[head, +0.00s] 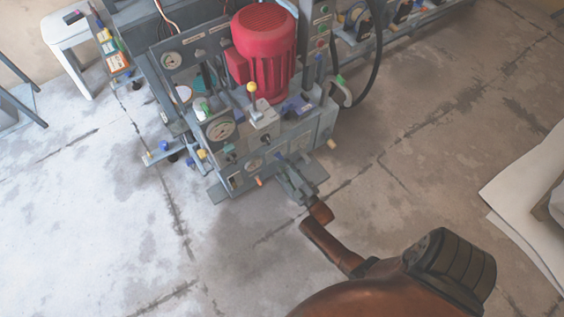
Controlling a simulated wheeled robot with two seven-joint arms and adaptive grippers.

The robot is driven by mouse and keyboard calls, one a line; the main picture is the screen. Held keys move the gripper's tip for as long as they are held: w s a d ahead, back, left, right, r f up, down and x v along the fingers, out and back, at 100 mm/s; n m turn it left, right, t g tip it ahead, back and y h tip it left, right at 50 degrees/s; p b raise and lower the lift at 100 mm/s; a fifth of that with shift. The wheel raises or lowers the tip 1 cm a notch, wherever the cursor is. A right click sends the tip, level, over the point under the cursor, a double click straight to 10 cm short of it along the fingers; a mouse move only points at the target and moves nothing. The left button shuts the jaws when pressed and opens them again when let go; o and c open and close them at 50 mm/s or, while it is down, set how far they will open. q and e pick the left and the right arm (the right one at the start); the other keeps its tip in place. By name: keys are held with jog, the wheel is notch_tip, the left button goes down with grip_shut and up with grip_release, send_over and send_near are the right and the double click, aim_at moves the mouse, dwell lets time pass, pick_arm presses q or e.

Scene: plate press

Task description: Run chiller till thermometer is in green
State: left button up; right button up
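The machine (305,140) stands at the upper middle with a large red motor (264,45) on top. A round dial (220,130) sits on its front left, and another dial (171,60) is on the upper left panel. A smaller dial (254,165) is low on the front panel. I cannot read them or tell which is the thermometer, and no chiller label is legible. My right gripper (285,168) is at the lower right front of the machine, close to the front panel. It is too small to tell whether it touches anything or is open. My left gripper is out of view.
A yellow-topped lever (252,90) stands on the machine. A box with green and red buttons (321,32) is behind the motor. A white stool (68,32) stands upper left. White sheets (525,195) lie at the right. The concrete floor in front is clear.

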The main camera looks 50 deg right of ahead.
jog(key=v, duration=0.3)
jog(key=shift+s+a, duration=0.1)
jog(key=shift+s, duration=0.3)
